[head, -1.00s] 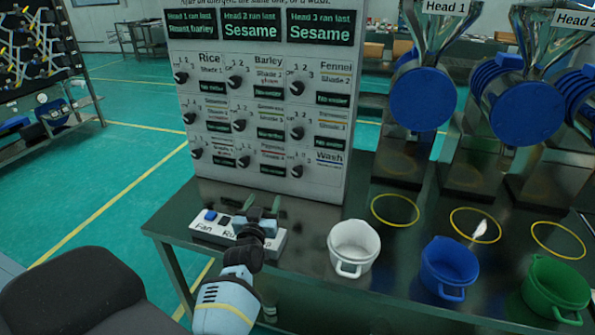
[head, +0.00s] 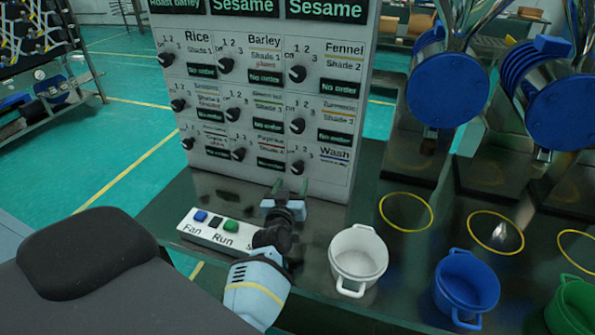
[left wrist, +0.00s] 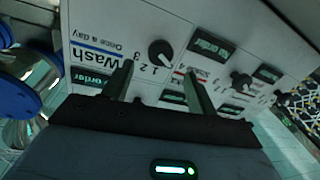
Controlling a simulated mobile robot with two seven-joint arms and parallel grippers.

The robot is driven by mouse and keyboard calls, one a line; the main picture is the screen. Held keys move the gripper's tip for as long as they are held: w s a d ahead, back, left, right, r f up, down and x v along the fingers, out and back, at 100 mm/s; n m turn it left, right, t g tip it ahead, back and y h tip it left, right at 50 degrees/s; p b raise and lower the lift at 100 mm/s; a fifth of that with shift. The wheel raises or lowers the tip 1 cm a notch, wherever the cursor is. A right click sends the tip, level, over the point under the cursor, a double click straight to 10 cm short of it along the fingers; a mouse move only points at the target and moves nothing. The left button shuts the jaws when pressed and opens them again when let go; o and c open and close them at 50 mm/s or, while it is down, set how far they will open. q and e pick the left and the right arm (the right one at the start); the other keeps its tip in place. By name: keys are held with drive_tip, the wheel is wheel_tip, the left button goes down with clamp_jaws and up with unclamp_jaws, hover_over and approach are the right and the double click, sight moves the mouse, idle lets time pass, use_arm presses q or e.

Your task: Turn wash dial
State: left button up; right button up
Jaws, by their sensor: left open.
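The wash dial (head: 298,167) is a black knob at the bottom right of the white panel, beside the label "Wash". It also shows in the left wrist view (left wrist: 160,52), where the panel appears upside down. Its pointer setting is too small to read surely. My left gripper (head: 291,186) is open and empty, just in front of and slightly below the dial. In the left wrist view its two fingers (left wrist: 158,72) point at the panel, with the dial between and beyond their tips. Contact is not visible. My right gripper is not in view.
Several similar dials (head: 238,154) fill the panel (head: 340,110) above and left. A switch box (head: 208,228) lies left of my gripper. A white pot (head: 358,255) stands close on the right, with a blue pot (head: 466,285) and green pot (head: 575,308) beyond.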

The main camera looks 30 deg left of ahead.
sight(297, 171)
use_arm(q)
drive_tip(key=x, duration=0.1)
drive_tip(key=b+x, duration=0.1)
drive_tip(key=x, duration=0.1)
drive_tip(key=b+x, duration=0.1)
drive_tip(key=x, duration=0.1)
drive_tip(key=shift+w+a+f, duration=0.1)
drive_tip(key=shift+w+f, duration=0.05)
drive_tip(key=shift+f, duration=0.2)
drive_tip(key=shift+w+a+r+b, duration=0.1)
drive_tip(key=shift+w+a+b, duration=0.15)
drive_tip(key=shift+w, duration=0.35)
drive_tip(key=shift+w+r, duration=0.15)
drive_tip(key=shift+r, duration=0.05)
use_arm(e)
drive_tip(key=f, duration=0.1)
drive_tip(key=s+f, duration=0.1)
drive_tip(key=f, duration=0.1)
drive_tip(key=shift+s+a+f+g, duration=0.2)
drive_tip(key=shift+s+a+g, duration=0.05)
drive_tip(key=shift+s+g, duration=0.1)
use_arm(q)
drive_tip(key=c, duration=1)
drive_tip(key=shift+o, duration=0.2)
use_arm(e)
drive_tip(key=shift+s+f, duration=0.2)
